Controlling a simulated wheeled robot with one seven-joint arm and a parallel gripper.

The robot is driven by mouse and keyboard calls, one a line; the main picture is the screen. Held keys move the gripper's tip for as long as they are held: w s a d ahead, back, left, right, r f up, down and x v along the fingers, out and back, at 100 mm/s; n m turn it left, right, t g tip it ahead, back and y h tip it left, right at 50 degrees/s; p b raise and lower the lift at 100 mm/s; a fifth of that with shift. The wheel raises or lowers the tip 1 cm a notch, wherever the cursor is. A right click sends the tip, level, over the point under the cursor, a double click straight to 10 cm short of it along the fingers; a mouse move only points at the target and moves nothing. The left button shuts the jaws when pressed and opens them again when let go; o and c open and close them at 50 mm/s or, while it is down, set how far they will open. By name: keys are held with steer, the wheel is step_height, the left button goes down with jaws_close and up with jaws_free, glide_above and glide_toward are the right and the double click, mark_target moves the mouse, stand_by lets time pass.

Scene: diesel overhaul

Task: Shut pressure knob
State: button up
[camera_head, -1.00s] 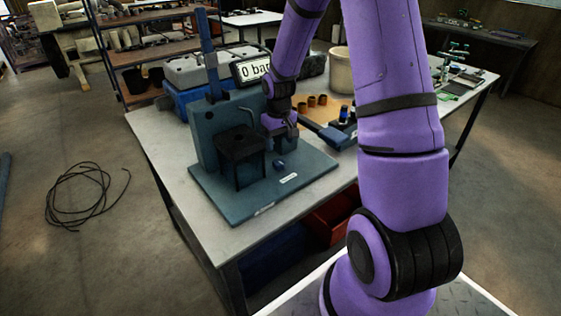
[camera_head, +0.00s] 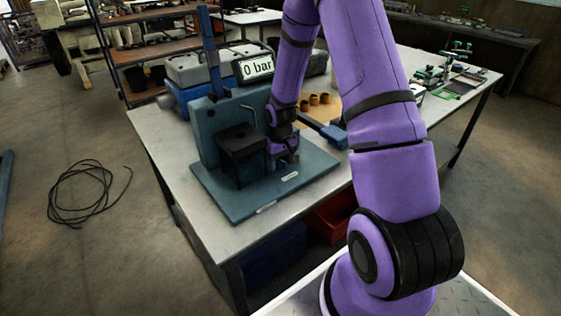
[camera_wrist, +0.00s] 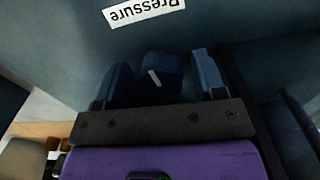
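The pressure knob (camera_wrist: 163,73) is small and dark blue with a short white mark, which sits slanted in the wrist view. It stands on the blue-grey base plate (camera_head: 235,208) of the test stand, beside a white "Pressure" label (camera_wrist: 143,10). My gripper (camera_wrist: 162,80) is open, with one finger on each side of the knob and a visible gap on both sides. In the head view my gripper (camera_head: 286,160) is low over the plate and hides the knob. The display (camera_head: 256,67) reads "0 bar".
A dark block (camera_head: 240,150) stands on the plate just left of my gripper. A blue lever-like bar (camera_head: 325,130) lies to the right. Several brown cups (camera_head: 313,99) stand behind. The front of the plate is clear.

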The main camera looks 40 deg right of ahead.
mark_target(281, 160)
steer(key=c, duration=0.7)
steer(key=shift+m, duration=0.7)
steer(key=o, duration=0.9)
steer(key=shift+r, duration=0.1)
step_height(281, 160, up, 11)
steer(key=shift+f, duration=0.2)
steer(key=shift+s, duration=0.1)
